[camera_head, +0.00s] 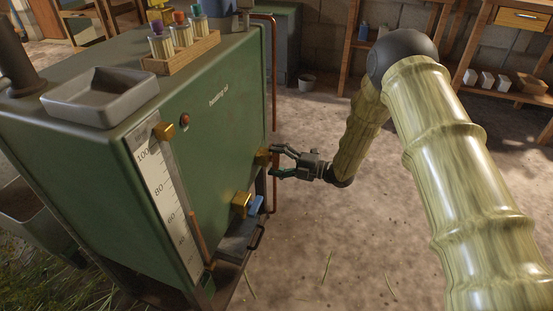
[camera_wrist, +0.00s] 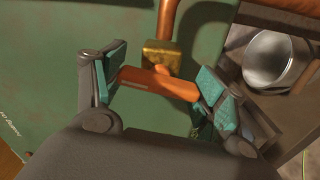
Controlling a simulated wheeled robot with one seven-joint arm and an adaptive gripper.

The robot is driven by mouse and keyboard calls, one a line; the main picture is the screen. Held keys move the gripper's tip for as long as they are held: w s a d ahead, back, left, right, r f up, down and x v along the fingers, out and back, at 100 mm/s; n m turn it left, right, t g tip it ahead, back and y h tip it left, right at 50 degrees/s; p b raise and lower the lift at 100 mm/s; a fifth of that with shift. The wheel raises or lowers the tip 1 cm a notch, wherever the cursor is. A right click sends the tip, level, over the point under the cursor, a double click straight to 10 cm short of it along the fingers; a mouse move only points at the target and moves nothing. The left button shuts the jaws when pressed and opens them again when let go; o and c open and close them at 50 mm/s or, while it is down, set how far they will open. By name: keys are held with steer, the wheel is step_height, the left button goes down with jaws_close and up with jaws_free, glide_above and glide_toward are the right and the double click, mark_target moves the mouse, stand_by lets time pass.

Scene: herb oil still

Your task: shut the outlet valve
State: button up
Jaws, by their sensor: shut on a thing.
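A brass valve (camera_head: 263,157) sits on the front of the green tank, beside the copper pipe. In the wrist view its brass body (camera_wrist: 161,55) carries an orange lever handle (camera_wrist: 158,83) lying roughly crosswise. My gripper (camera_head: 276,160) is at this valve. In the wrist view its teal-padded fingers (camera_wrist: 164,80) are shut on the two ends of the orange handle. A second brass valve (camera_head: 241,204) with a blue handle (camera_head: 256,204) sits lower on the tank. No label shows which one is the outlet valve.
The tank (camera_head: 190,190) bears a gauge scale (camera_head: 161,193), a grey tray (camera_head: 98,112) and a wooden rack (camera_head: 181,56) of vials on top. The copper pipe (camera_head: 273,90) runs beside the gripper. A metal pot (camera_wrist: 270,60) shows at right in the wrist view. Floor at right is clear.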

steer(key=shift+n, duration=1.1)
steer(key=o, duration=1)
steer(key=shift+d, duration=0.1)
steer(key=v, duration=1.2)
